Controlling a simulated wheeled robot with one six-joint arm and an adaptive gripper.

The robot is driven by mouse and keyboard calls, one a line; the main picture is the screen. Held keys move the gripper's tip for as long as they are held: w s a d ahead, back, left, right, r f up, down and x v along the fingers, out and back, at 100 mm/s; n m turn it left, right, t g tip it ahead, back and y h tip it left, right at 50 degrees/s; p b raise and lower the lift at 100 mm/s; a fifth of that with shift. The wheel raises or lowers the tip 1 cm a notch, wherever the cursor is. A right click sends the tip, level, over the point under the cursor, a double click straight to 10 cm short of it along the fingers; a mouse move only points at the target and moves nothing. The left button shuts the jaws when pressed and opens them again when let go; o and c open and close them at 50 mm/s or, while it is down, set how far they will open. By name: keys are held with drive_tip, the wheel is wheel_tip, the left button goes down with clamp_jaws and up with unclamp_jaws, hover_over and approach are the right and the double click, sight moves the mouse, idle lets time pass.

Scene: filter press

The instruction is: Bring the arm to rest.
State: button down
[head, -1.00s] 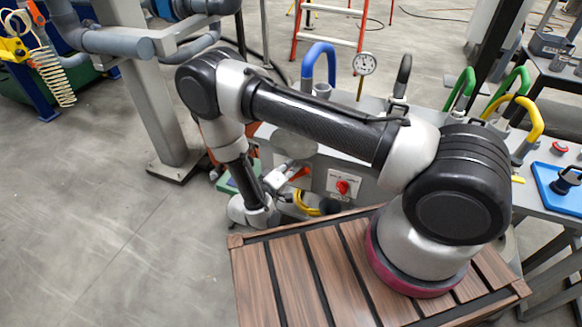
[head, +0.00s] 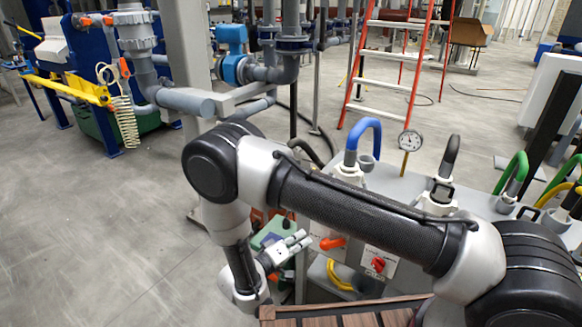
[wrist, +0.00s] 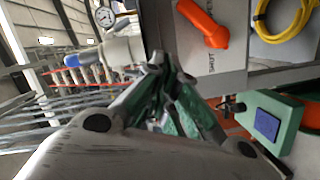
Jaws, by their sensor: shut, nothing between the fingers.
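My gripper (head: 293,247) is shut and empty in the head view, at the end of my folded arm and left of the grey panel. In the wrist view my gripper (wrist: 164,72) points toward the panel's left end, with its fingertips together. The panel carries an orange lever (wrist: 203,24), which also shows in the head view (head: 333,243) just right of the gripper. I cannot tell the exact gap between the fingertips and the lever, but nothing seems touched.
The panel bears a red knob (head: 379,264), a gauge (head: 410,140) and coloured hose handles. A yellow hose (head: 338,276) hangs below. A green case (wrist: 262,125) sits low near the gripper. Open floor (head: 90,220) lies left; a red ladder (head: 413,75) stands behind.

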drive_tip(key=s+d+n+g+h, duration=0.2)
drive_tip(key=s+d+n+g, duration=0.3)
drive_tip(key=d+n, duration=0.1)
drive_tip(key=s+d+r+m+y, duration=0.3)
drive_tip(key=s+d+r+y, duration=0.2)
drive_tip(key=r, duration=0.8)
drive_tip(key=s+d+r+m+g+y, duration=0.1)
drive_tip(key=s+d+r+m+y, duration=0.2)
drive_tip(key=d+r, duration=0.7)
drive_tip(key=s+d+r+m+y, duration=0.3)
drive_tip(key=s+d+r+y, duration=0.3)
drive_tip(key=r, duration=1.2)
drive_tip(key=shift+s+d+r+g+y, duration=0.15)
drive_tip(key=shift+s+d+g+y, duration=0.15)
drive_tip(key=shift+s+d, duration=0.65)
